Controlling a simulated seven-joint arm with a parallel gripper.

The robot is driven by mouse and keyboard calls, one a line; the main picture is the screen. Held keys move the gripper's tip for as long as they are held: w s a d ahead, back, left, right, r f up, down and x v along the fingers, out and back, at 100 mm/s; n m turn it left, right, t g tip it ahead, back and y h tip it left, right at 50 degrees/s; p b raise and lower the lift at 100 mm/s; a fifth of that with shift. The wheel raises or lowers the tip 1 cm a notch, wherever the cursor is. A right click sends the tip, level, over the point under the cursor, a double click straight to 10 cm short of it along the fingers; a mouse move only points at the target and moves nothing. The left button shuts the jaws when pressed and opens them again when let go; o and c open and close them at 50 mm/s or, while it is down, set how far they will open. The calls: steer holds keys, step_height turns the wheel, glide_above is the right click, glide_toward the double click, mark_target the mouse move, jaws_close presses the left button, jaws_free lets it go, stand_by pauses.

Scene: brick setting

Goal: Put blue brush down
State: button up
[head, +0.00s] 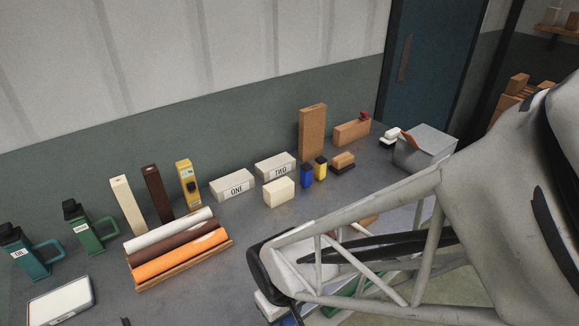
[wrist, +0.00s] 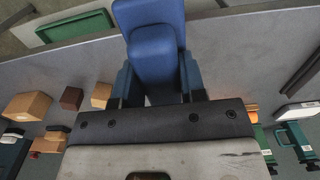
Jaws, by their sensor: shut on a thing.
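The blue brush (wrist: 152,48) fills the top middle of the wrist view as a blue block shape. My gripper (wrist: 158,88) is shut on it, with a finger on each side. The brush stands out beyond the fingers toward the top of the picture. Whether it touches any surface cannot be told.
The grey table (head: 190,290) holds labelled white blocks ONE (head: 233,186) and TWO (head: 276,167), coloured rolls (head: 180,262) on a wooden base, and green (head: 90,229) and teal (head: 22,254) handled containers. A grey box (head: 425,150) stands at the right. Bare table lies before the rolls.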

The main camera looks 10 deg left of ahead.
steer(key=shift+s+d+f, duration=0.1)
steer(key=shift+s+f, duration=0.05)
steer(key=shift+s, duration=0.4)
steer(key=shift+s+f, duration=0.15)
steer(key=shift+s, duration=0.35)
steer(key=shift+w, duration=0.1)
steer(key=w+a+f, duration=0.1)
steer(key=w+a, duration=0.9)
steer(key=w, duration=0.1)
steer(key=shift+w+a+f, duration=0.25)
steer(key=shift+w+a, duration=0.1)
steer(key=shift+w, duration=0.05)
steer(key=shift+f, duration=0.1)
steer(key=shift+f, duration=1.65)
steer(key=shift+f, duration=0.1)
steer(key=o, duration=1)
